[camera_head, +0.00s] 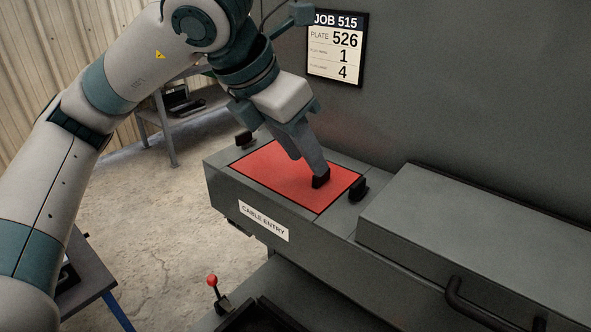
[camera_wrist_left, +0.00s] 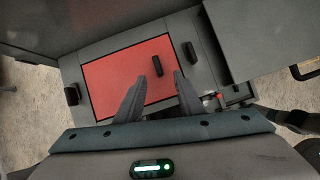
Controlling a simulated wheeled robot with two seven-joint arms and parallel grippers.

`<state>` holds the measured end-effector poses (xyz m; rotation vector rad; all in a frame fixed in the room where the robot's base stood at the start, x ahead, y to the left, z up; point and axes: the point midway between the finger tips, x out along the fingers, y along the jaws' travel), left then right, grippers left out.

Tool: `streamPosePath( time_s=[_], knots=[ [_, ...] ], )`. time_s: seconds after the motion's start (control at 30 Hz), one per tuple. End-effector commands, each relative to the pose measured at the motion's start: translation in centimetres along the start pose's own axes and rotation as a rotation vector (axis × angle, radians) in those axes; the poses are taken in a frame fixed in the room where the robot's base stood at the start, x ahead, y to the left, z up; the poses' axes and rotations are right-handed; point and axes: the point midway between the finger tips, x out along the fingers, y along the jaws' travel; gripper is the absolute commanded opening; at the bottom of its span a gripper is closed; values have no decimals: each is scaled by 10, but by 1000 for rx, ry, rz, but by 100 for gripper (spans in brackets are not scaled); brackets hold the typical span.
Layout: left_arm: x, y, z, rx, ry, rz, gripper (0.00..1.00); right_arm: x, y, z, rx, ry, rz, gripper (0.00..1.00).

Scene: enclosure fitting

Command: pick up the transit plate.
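The transit plate appears as a flat red plate (camera_head: 285,174) lying in the top of a grey enclosure. A small black handle (camera_head: 321,179) stands on it toward the right. In the left wrist view the red plate (camera_wrist_left: 114,80) and its handle (camera_wrist_left: 153,68) also show. My left gripper (camera_head: 318,172) is above the plate at the handle. In the left wrist view its two fingers (camera_wrist_left: 160,76) are apart, with the handle just beyond and between the tips. I cannot tell whether they touch it. My right gripper is not in view.
Black latches (camera_head: 358,189) (camera_head: 244,139) flank the plate. A raised grey box with a handle (camera_head: 485,318) stands at the right, and a wall with a job sign (camera_head: 337,50) is behind. A red-knobbed lever (camera_head: 212,281) stands in front. Open floor lies left.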

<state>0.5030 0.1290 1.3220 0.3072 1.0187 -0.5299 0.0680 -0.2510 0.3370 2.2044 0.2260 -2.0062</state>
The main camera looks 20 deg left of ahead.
Motion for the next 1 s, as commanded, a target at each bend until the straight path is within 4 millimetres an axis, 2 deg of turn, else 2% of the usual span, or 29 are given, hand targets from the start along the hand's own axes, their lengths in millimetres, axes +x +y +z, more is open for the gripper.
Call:
streamPosePath(
  time_s=[0.3, 0.5, 0.97, 1.0],
  knots=[
    [28, 2, 1, -1, 4, -2, 34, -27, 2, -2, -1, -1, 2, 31],
    [46, 2, 0, 1, 1, -1, 34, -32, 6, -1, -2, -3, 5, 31],
    [48, 2, 0, 0, 0, -1, 34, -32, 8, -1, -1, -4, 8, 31],
    [48, 2, 0, 0, 0, -1, 32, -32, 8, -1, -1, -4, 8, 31]
  ],
)
